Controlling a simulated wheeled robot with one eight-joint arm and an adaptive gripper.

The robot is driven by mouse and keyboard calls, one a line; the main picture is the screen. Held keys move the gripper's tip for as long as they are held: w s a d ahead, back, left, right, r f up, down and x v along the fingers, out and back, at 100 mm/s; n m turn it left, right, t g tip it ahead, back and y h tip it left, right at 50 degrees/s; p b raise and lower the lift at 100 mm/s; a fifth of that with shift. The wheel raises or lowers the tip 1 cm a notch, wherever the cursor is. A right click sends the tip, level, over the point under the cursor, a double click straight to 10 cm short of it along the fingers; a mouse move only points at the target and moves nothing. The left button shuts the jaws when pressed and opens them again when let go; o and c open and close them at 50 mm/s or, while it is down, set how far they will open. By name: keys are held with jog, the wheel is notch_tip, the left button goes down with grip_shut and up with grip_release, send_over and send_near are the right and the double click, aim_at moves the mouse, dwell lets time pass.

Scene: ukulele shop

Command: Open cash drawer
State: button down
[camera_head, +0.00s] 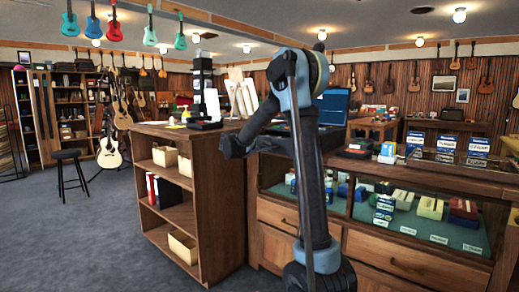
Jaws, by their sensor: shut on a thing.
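My arm rises in front of the wooden counter and bends down to the left. My dark gripper (232,147) is at its end, small in the picture, in front of the upper edge of the shelf unit. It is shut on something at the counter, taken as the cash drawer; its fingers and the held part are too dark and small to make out. How far the drawer stands open cannot be told. A flat black device (205,124) sits on the shelf unit's top, left of and above the gripper.
The wooden shelf unit (222,212) holds bins and binders. A glass display case (425,208) with wooden drawers below stands to the right, close to my arm. A black stool (68,155) and guitars stand at the left. The grey floor (95,240) at left front is clear.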

jog(key=shift+f, duration=0.1)
jog(key=c, duration=1.7)
grip_release()
jog(key=shift+a, duration=0.15)
jog(key=v, duration=1.1)
jog(key=shift+s+a, duration=0.3)
jog(key=shift+d, duration=0.1)
